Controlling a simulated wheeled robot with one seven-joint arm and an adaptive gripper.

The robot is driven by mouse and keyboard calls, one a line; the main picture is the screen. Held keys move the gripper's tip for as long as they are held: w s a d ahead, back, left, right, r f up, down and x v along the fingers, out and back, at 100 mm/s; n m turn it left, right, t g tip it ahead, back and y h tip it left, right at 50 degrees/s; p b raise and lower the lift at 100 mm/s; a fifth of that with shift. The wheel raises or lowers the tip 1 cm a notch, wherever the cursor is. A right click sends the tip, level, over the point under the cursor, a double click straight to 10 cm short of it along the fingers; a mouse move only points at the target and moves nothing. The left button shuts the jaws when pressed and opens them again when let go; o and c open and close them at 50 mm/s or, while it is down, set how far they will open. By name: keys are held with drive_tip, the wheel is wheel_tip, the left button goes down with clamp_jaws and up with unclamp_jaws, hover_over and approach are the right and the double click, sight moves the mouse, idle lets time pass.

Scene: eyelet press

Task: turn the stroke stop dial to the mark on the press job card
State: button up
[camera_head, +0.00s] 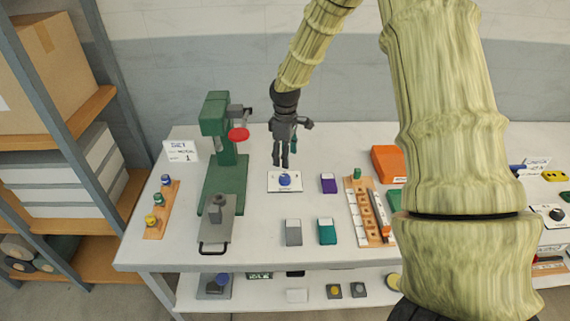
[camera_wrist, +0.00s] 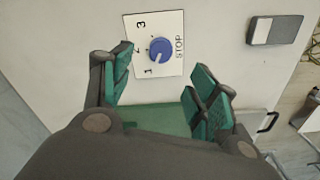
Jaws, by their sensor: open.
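The stroke stop dial is a blue knob (camera_head: 285,179) on a white plate (camera_head: 273,187). In the wrist view the knob (camera_wrist: 160,50) sits beside the word STOP and the numbers 1, 2 and 3. A pale mark on the knob points roughly toward the 1. The press job card (camera_head: 180,151) stands at the back left and reads SET, a small blurred line, and 1. My gripper (camera_head: 281,163) is above and just behind the dial, empty. In the wrist view its green-padded fingers (camera_wrist: 164,80) are spread apart, with the knob beyond their tips and not between them.
The green press (camera_head: 218,150) stands left of the dial, with a grey handled slide (camera_head: 218,222) in front. A purple block (camera_head: 328,184) is close on the right. Grey (camera_head: 293,232) and teal (camera_head: 327,232) blocks lie in front. An orange box (camera_head: 388,163) is farther right.

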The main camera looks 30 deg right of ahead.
drive_tip(key=shift+r, duration=1.1)
